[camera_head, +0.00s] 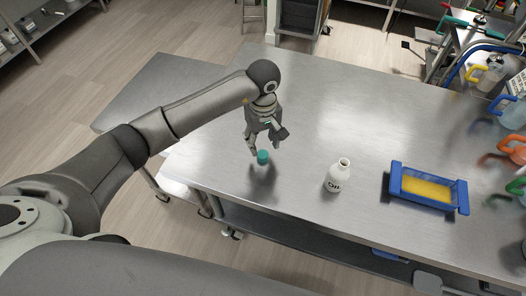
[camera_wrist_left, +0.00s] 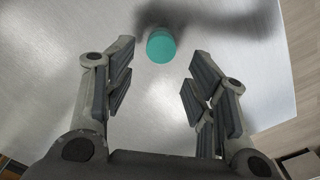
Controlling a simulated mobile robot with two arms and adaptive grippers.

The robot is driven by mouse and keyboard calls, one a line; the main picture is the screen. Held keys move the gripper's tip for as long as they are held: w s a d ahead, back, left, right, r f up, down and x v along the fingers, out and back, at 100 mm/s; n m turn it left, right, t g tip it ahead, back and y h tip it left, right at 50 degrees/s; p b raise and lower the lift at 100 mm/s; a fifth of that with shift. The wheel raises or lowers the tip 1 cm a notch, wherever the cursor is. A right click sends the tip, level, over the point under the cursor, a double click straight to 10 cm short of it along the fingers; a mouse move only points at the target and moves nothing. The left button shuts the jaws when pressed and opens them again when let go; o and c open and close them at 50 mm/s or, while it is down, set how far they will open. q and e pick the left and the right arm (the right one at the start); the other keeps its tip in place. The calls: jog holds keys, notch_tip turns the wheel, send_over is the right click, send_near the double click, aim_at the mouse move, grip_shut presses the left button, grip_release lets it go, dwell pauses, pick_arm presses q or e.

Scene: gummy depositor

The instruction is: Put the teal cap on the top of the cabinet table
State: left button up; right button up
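The teal cap (camera_head: 262,157) is a small round piece at the steel table (camera_head: 330,110), near its front left part. My left gripper (camera_head: 264,140) reaches down just above and behind it. In the left wrist view, the cap (camera_wrist_left: 161,46) shows as a teal disc ahead of the fingers, roughly centred between them and not gripped. The left gripper (camera_wrist_left: 160,82) is open, with a clear gap between its fingers. My right gripper is not in view. I cannot tell which surface is the cabinet table.
A white open bottle (camera_head: 338,177) stands to the right of the cap. Further right is a blue tray (camera_head: 396,183) with yellow contents. A lower grey surface (camera_head: 150,88) adjoins the table at left. Coloured-handled jugs (camera_head: 513,113) line the right edge. The table's back middle is clear.

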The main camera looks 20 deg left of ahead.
aim_at(263, 153)
pick_arm(q)
notch_tip(263, 153, up, 6)
jog(key=b, duration=0.1)
jog(key=shift+r, duration=0.25)
